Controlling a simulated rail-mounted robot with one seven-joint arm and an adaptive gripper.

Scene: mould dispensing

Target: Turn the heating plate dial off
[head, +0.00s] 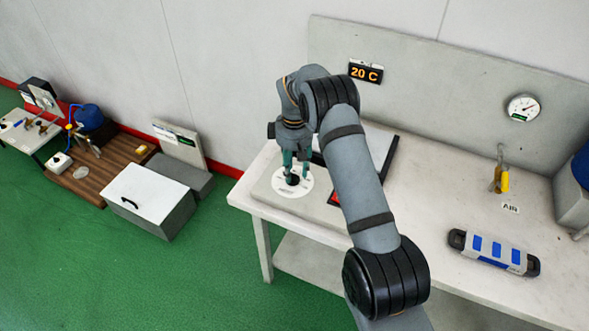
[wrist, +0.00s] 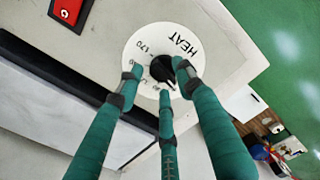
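The heating plate dial is a black knob (wrist: 162,68) at the centre of a white round scale (wrist: 148,42) marked HEAT with numbers. The knob (head: 292,180) and scale (head: 281,187) also show in the head view, at the bench's left end. My gripper (wrist: 160,78) has green fingers pointing down at the dial, spread around the knob. The right fingertip is very close to the knob; a small gap shows at the left one. My gripper (head: 296,172) is directly over the dial in the head view. The knob's exact setting is not readable.
A display (head: 365,72) on the back panel reads 20 C. A dark-framed plate (head: 386,150) and a red part (wrist: 72,8) are beside the dial. A gauge (head: 523,107), yellow air valve (head: 500,180) and grey-blue block (head: 494,252) are to the right.

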